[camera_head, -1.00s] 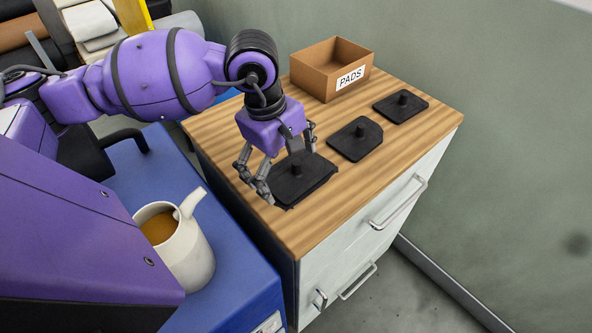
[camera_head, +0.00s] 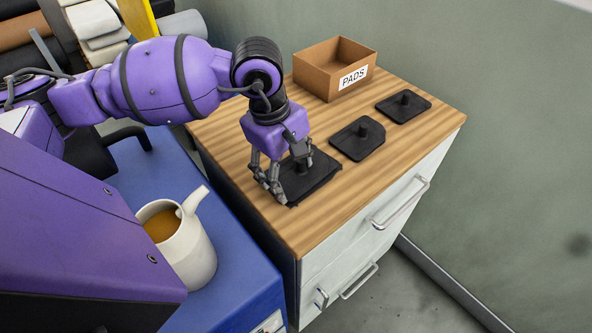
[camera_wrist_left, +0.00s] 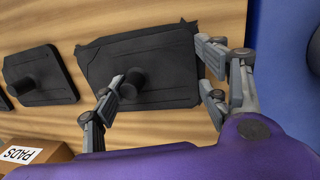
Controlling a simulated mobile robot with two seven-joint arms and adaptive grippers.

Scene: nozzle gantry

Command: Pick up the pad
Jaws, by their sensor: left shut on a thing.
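The nearest black pad (camera_head: 318,181), a flat plate with a short round knob, lies on the wooden top of the cabinet. It also shows in the left wrist view (camera_wrist_left: 165,52). My left gripper (camera_head: 290,178) points down over this pad and is shut on it. In the left wrist view, the left finger of the gripper (camera_wrist_left: 165,86) is at the knob and the other finger is at the pad's right edge. The pad looks flat on the wood; I cannot see a gap under it. My right gripper is not in view.
Two more black pads, a middle one (camera_head: 352,146) and a far one (camera_head: 416,111), lie in a row. An open cardboard box (camera_head: 318,83) labelled PADS stands at the back. A white jug (camera_head: 196,252) of brown liquid stands on the blue surface (camera_head: 240,276) at left.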

